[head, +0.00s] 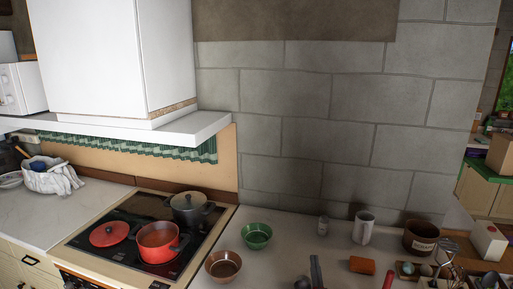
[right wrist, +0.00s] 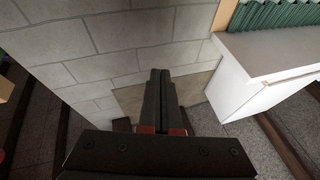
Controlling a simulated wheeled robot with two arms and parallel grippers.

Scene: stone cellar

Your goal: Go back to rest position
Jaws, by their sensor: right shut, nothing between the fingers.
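My right gripper (head: 316,272) shows as narrow dark fingertips at the bottom edge of the head view, in front of the worktop. In the right wrist view its two black fingers (right wrist: 160,100) lie together, shut with nothing between them. Behind them are the block wall (right wrist: 120,45) and the white hood (right wrist: 255,75), and no object touches them. My left gripper is in neither view.
The hob at left holds a red pot (head: 158,240), a dark pot (head: 190,208) and a red lid (head: 109,234). A green bowl (head: 257,236) and brown bowl (head: 223,265) stand beside it. A mug (head: 363,227), brown pot (head: 421,237) and utensils crowd the right.

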